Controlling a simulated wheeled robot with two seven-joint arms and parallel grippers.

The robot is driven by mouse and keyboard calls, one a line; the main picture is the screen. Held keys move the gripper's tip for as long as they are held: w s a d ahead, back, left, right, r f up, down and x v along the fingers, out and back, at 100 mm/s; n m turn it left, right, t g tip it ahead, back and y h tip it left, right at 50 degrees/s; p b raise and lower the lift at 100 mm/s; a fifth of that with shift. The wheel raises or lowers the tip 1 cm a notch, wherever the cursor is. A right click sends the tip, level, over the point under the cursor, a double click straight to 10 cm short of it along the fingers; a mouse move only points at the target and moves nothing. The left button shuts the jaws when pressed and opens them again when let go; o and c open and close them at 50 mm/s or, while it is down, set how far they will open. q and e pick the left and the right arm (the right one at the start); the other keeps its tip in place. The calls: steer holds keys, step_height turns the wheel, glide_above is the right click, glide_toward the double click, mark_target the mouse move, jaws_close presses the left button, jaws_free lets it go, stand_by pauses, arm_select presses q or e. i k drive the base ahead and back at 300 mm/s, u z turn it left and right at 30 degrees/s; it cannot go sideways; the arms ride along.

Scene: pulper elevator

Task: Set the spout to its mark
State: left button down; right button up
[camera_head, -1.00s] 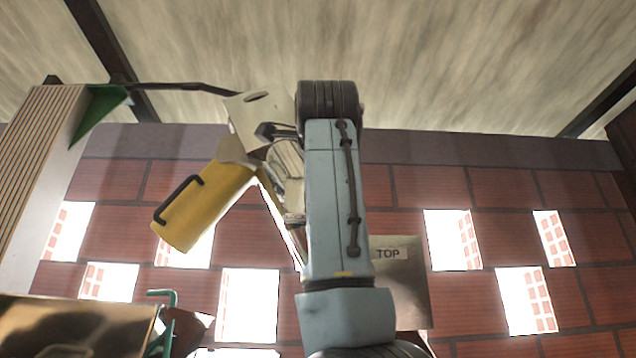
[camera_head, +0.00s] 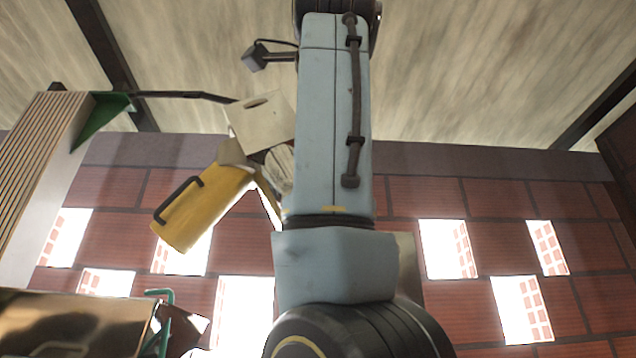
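The yellow spout (camera_head: 203,206), with a dark handle on its side, hangs tilted down to the left, left of the middle. Its upper end meets a pale box-like head (camera_head: 262,122) with a slot. I see no mark for the spout. One of my arms, light blue-grey, rises through the middle and hides part of what lies behind the head. Its upper end reaches the top edge, so its gripper is out of view. The other gripper is not in view either.
A slatted elevator column (camera_head: 35,170) with a green bracket (camera_head: 100,120) stands at the left, and a dark rod runs from it to the head. A brassy metal surface (camera_head: 70,325) and a green bent handle (camera_head: 160,310) are lower left. A brick wall (camera_head: 440,195) stands behind.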

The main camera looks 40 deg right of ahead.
mark_target(182, 224)
steer(key=k, duration=1)
